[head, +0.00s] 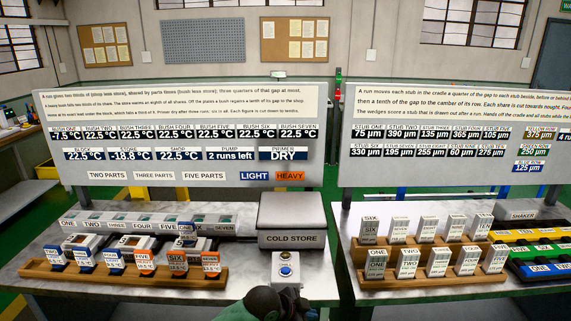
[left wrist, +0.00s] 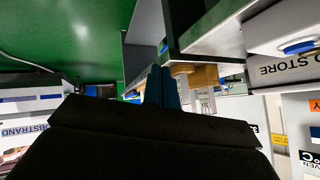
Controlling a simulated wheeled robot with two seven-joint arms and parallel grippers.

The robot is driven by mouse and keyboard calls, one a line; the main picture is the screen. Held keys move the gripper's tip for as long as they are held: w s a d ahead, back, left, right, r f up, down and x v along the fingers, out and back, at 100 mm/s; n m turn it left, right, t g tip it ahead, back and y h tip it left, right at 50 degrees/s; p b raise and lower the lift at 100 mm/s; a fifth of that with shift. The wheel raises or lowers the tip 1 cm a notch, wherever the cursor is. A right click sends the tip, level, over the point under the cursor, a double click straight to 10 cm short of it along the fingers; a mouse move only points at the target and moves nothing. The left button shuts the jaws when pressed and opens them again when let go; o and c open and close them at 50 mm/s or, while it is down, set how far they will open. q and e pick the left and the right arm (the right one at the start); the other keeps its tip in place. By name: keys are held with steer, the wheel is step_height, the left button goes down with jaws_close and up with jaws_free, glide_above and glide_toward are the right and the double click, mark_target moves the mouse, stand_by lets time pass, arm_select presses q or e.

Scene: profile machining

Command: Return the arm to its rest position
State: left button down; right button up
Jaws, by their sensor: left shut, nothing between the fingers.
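My left arm (head: 264,300) shows as a dark, rounded shape at the bottom middle of the head view, in front of the left table's front edge. My left gripper (head: 308,314) is at the lower edge there, partly cut off. In the left wrist view its two bluish fingers (left wrist: 163,86) are together with nothing between them. They are apart from the table and its things. My right gripper is in neither view.
The left table (head: 190,298) holds the cold store box (head: 290,222), a button box (head: 286,268) and a wooden rack (head: 70,275) of labelled bushes. The right table (head: 415,298) holds stubs (head: 376,264) in wooden racks. Panels of figures stand behind both.

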arm_select(q)
steer(key=s+a+f+n+y, duration=0.3)
steer(key=s+a+n, duration=0.2)
steer(key=s+a, duration=0.45)
steer(key=s+a+f+n+g+y, duration=0.1)
steer(key=s+a+f+n+y, duration=0.3)
steer(key=s+a, duration=0.6)
steer(key=s+a+f+n+y, duration=0.1)
steer(key=s+a+n, duration=0.4)
steer(key=s+a, duration=0.55)
steer(key=w+d+f+g+b, duration=0.1)
steer(key=d+f+b, duration=0.15)
steer(key=f, duration=2.35)
steer(key=s+f, duration=0.4)
steer(key=f, duration=0.9)
steer(key=s+d+f+g+b, duration=0.1)
steer(key=s+f, duration=0.3)
steer(key=f, duration=1)
steer(key=shift+s+d+b, duration=0.15)
steer(key=shift+b, duration=0.15)
steer(key=shift+r, duration=0.1)
